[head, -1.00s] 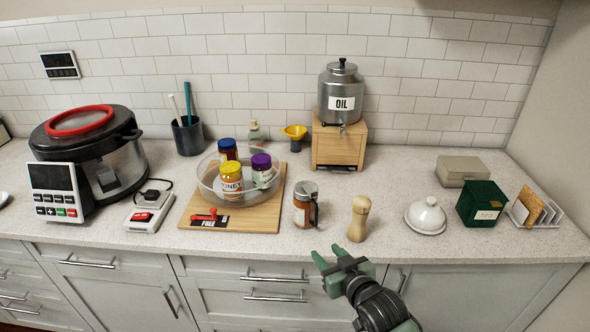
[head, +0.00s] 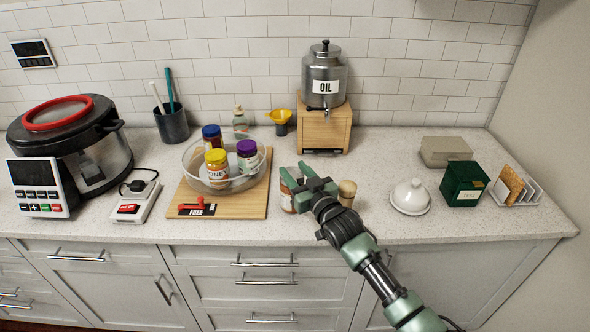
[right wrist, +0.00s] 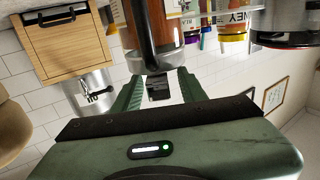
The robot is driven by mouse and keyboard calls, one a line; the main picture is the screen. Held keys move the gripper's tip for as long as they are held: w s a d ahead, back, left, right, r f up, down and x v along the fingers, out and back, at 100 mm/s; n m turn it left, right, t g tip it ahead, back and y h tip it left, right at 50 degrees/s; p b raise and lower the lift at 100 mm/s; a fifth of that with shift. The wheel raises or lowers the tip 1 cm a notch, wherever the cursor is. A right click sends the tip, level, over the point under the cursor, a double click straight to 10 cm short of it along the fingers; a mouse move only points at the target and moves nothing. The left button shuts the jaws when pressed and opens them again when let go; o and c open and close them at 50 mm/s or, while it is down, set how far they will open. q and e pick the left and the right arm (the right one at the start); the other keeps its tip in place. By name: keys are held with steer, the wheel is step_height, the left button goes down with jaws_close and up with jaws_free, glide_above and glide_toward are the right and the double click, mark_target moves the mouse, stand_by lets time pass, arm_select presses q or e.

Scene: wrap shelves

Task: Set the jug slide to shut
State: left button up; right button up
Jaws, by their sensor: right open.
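The jug (head: 287,197), with a brown body and a metal lid, stands on the counter, mostly hidden behind my right gripper (head: 294,172) in the head view. In the right wrist view, which is upside down, the jug (right wrist: 172,22) shows close up with a dark handle. My right gripper (right wrist: 158,82) is open there, its green fingers on either side of a small black part (right wrist: 158,88) by the jug's lid. I cannot tell whether the fingers touch it, or where the slide stands. My left gripper is not in view.
A wooden pepper mill (head: 347,192) stands close right of the jug, partly behind my right gripper. The oil dispenser (head: 324,80) stands behind.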

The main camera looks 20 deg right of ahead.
jaws_close()
stand_by(1.5)
